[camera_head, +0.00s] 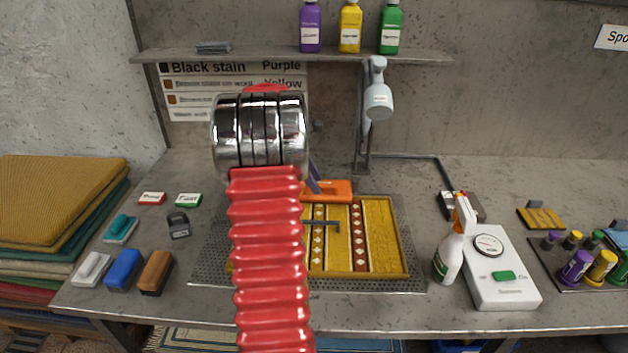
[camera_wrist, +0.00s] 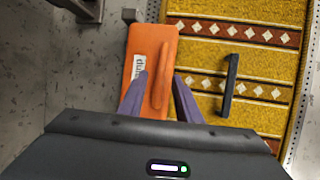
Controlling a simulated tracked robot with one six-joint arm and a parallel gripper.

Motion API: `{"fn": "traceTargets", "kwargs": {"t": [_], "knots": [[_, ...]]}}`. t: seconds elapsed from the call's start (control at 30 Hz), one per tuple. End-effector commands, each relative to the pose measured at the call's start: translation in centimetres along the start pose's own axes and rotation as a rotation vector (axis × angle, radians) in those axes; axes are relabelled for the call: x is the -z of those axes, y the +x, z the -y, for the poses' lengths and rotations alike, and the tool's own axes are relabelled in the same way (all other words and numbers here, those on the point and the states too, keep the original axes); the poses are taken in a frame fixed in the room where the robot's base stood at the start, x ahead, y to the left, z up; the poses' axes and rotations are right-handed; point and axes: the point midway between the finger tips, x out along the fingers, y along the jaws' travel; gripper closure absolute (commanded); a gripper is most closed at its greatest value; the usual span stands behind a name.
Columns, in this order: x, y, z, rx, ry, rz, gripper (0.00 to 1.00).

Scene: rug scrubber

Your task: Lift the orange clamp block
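The orange clamp block (camera_head: 337,189) lies at the back edge of the yellow patterned rug (camera_head: 379,230). In the wrist view the block (camera_wrist: 138,42) has a white label and a raised orange ridge along it. My gripper (camera_wrist: 160,76) has two purple fingers, spread apart, with the ridge between their tips. I cannot tell whether the fingers touch the block. In the head view my red arm hides most of the gripper and the block's left end; a purple finger (camera_head: 313,178) shows just above the block.
A dark handle (camera_wrist: 230,85) lies on the rug beside the block. The rug rests on a perforated metal plate (camera_head: 405,285). A lamp-like grey stand (camera_head: 361,130) rises behind. A spray bottle (camera_head: 452,250) and white scale (camera_head: 500,280) stand right; brushes (camera_head: 124,268) lie left.

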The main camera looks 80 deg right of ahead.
Motion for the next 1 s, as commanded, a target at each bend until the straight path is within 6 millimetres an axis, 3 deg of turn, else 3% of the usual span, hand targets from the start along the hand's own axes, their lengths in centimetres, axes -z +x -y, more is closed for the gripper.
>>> {"fn": "traceTargets", "kwargs": {"t": [0.17,0.6,1.0], "knots": [[0.0,-0.01,0.0,0.0,0.0,0.0,0.7],[0.01,-0.03,0.01,0.0,0.0,0.0,1.0],[0.0,-0.03,0.04,0.001,0.0,0.0,1.0]]}}
